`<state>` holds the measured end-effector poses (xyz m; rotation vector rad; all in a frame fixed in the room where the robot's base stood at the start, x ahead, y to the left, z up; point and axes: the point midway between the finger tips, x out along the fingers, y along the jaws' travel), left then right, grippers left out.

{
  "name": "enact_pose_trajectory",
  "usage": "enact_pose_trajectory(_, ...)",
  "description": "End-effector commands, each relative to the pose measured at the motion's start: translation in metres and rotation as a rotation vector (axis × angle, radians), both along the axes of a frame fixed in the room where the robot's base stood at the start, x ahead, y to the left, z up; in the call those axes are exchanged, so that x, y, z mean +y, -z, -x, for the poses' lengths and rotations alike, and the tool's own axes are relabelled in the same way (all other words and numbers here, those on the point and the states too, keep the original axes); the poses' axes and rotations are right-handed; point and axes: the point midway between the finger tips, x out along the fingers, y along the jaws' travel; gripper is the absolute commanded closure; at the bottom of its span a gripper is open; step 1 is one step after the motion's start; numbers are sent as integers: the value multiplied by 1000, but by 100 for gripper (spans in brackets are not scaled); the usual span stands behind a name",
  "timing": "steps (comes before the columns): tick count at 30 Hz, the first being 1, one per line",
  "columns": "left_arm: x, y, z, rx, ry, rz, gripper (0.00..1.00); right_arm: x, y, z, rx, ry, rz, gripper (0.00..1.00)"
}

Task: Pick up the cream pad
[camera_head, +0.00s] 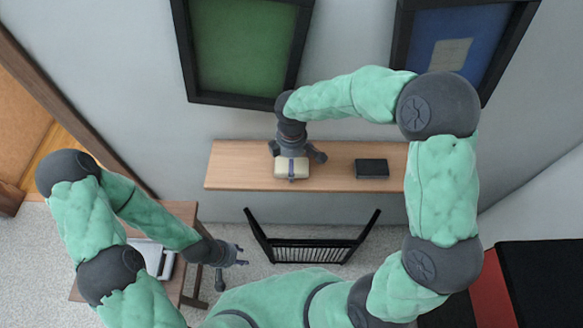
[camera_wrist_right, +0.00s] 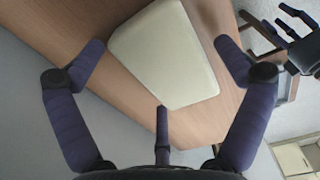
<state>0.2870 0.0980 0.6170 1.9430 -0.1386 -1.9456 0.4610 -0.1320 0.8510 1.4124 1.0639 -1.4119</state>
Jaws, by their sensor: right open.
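The cream pad (camera_head: 292,168) lies on the wooden shelf against the wall. It looks like a pale block with rounded edges, and it fills the upper middle of the right wrist view (camera_wrist_right: 165,55). My right gripper (camera_head: 298,153) is at the pad, reaching down from the wall side. In the right wrist view its fingers (camera_wrist_right: 165,75) are spread open on both sides of the pad, with no clear grip on it. My left gripper (camera_head: 232,268) is low on the left, away from the shelf, beside a small wooden table. Its fingers look spread apart and empty.
A black box (camera_head: 372,168) lies on the wooden shelf (camera_head: 235,166), right of the pad. Two framed pictures, one green (camera_head: 243,45) and one blue (camera_head: 459,42), hang above. A black slatted chair (camera_head: 308,251) stands below the shelf. The left table (camera_head: 183,212) holds a pale object.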

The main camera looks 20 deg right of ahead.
Motion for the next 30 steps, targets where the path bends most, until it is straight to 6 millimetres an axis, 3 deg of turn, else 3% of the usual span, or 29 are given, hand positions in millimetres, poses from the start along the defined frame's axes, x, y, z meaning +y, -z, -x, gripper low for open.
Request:
enact_pose_trajectory(1, 0, -1, 0, 0, 0, 0, 60, 0, -1, 0, 0, 0, 0, 0)
enact_pose_trajectory(6, 0, -1, 0, 0, 0, 0, 60, 0, -1, 0, 0, 0, 0, 43)
enact_pose_trajectory(20, 0, -3, 0, 0, 0, 0, 60, 0, -5, 0, 1, 0, 1, 44)
enact_pose_trajectory(28, 0, -23, 0, 0, 0, 0, 60, 0, -37, -1, -2, 1, 0, 44)
enact_pose_trajectory(30, 0, -27, 0, 0, 0, 0, 60, 4, -49, 9, -3, -2, 0, 44)
